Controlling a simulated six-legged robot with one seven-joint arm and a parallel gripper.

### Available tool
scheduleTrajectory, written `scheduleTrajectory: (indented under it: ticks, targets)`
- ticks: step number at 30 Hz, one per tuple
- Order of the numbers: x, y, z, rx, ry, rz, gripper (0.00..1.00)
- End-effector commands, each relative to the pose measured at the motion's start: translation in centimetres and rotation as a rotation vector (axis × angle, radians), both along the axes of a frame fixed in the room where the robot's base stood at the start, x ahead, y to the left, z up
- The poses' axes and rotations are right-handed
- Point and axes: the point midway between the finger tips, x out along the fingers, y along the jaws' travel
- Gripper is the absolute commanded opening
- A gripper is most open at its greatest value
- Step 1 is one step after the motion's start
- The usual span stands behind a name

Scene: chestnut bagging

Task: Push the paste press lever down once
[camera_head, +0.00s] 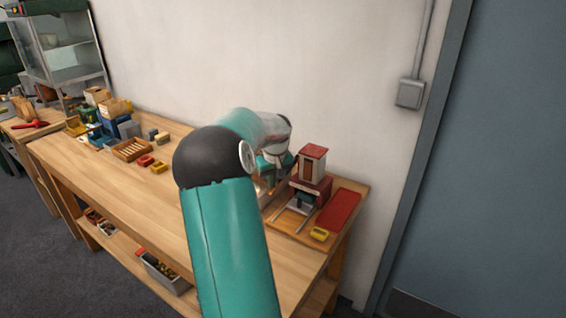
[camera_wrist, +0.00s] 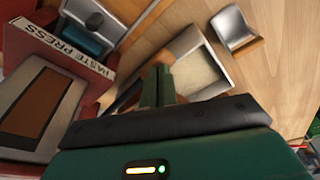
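The paste press (camera_head: 312,168) stands at the right end of the bench, a red and brown block with a small metal part below. In the wrist view its red housing (camera_wrist: 55,55) carries a "PASTE PRESS" label and lies left of my gripper. My gripper (camera_wrist: 158,85) has two green fingers close together with nothing seen between them. In the head view my gripper is just left of the press, partly hidden by my arm. I cannot clearly make out the lever; a brown bar (camera_wrist: 126,97) shows beside the fingers in the wrist view, and I cannot tell whether they touch.
A pale-filled metal tray (camera_wrist: 190,68) and a metal scoop-like piece (camera_wrist: 233,28) lie on the wood beyond the fingers. A red mat (camera_head: 338,209) and a yellow block (camera_head: 319,234) are right of the press. The wall is close behind. The bench middle (camera_head: 150,195) is clear.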

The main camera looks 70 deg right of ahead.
Motion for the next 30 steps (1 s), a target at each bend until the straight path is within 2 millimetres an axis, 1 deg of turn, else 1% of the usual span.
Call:
scheduleTrajectory:
  ticks: [2,5,24,30]
  targets:
    - [0.0,0.1,-0.1,0.003,0.0,0.0,0.0]
    - [0.0,0.0,0.4,0.002,0.0,0.0,0.0]
    - [0.1,-0.8,7.4,0.0,-0.001,-0.001,0.0]
    - [0.1,-1.0,9.2,0.0,0.0,0.0,0.0]
